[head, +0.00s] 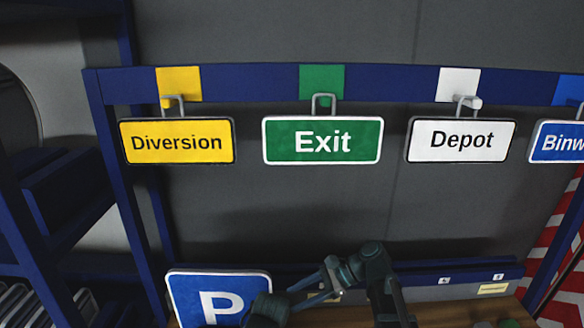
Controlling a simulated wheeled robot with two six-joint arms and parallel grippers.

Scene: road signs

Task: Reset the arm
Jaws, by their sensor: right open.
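My right arm rises from the bottom edge, right of centre, and bends left. My right gripper (298,296) is open and points left, low in front of the rack. It appears empty, just right of the blue P sign (205,292). A dark rounded part at the bottom covers the P sign's lower right corner. My left gripper cannot be made out. The yellow Diversion sign (177,155), green Exit sign (322,155) and white Depot sign (460,154) hang from hooks on the blue rail (240,84), well above the gripper.
A blue sign (557,156), cut off by the right edge, hangs beside Depot. A lower blue rail (425,279) runs behind my arm. A blue shelf unit (62,200) stands at the left. Red-and-white striped boards (562,255) stand at the right.

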